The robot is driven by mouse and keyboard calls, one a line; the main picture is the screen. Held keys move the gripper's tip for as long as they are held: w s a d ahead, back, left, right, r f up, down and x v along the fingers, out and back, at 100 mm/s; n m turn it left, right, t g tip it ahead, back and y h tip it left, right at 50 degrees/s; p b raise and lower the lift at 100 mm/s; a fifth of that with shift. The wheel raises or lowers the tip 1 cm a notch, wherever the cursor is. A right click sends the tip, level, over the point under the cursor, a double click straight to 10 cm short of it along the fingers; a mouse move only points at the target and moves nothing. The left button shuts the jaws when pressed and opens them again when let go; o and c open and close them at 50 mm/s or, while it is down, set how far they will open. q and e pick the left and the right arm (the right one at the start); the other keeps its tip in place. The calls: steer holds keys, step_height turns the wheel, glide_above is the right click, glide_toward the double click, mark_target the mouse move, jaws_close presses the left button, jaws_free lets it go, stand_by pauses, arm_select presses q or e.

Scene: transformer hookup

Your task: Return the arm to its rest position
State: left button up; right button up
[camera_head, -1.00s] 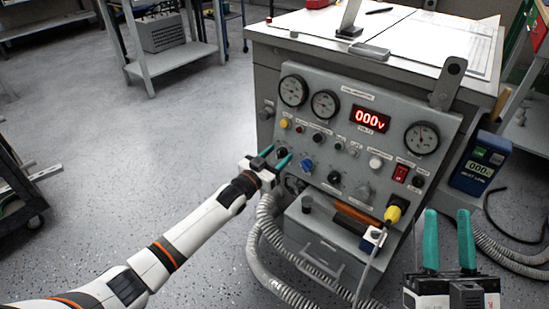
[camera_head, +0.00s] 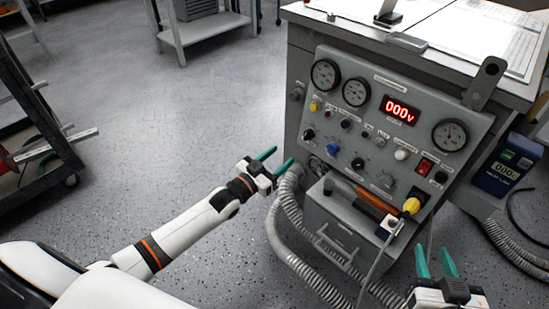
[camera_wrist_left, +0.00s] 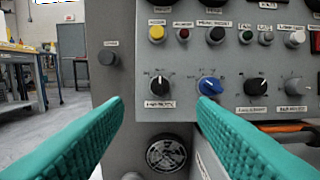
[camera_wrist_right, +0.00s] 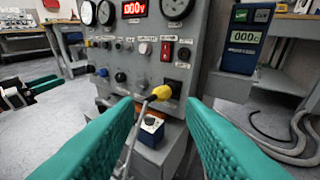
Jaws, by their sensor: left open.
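My left gripper (camera_head: 276,161) is open and empty, a little left of the grey control panel (camera_head: 385,85). In the left wrist view its teal fingers (camera_wrist_left: 158,122) stand apart, with a black knob (camera_wrist_left: 159,85) and a blue knob (camera_wrist_left: 210,86) beyond them. My right gripper (camera_head: 436,262) is at the lower right, in front of the panel. In the right wrist view its fingers (camera_wrist_right: 163,125) stand apart with nothing between the tips. The yellow plug (camera_wrist_right: 160,93) with its grey cable sits at the panel beyond them. The red display (camera_head: 399,110) reads 000.
Grey corrugated hoses (camera_head: 286,240) hang beside the drawer unit (camera_head: 338,228) below the panel. A blue meter (camera_head: 506,163) stands at the right. A dark cart (camera_head: 40,140) stands at the far left. The floor (camera_head: 170,120) between cart and panel is clear.

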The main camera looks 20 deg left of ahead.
arm_select(q)
steer(key=shift+s+a, duration=0.2)
steer(key=shift+s, duration=0.35)
arm_select(e)
steer(key=shift+s+d+f+g, duration=0.15)
steer(key=shift+s+f+g, duration=0.1)
steer(key=shift+f+g, duration=0.3)
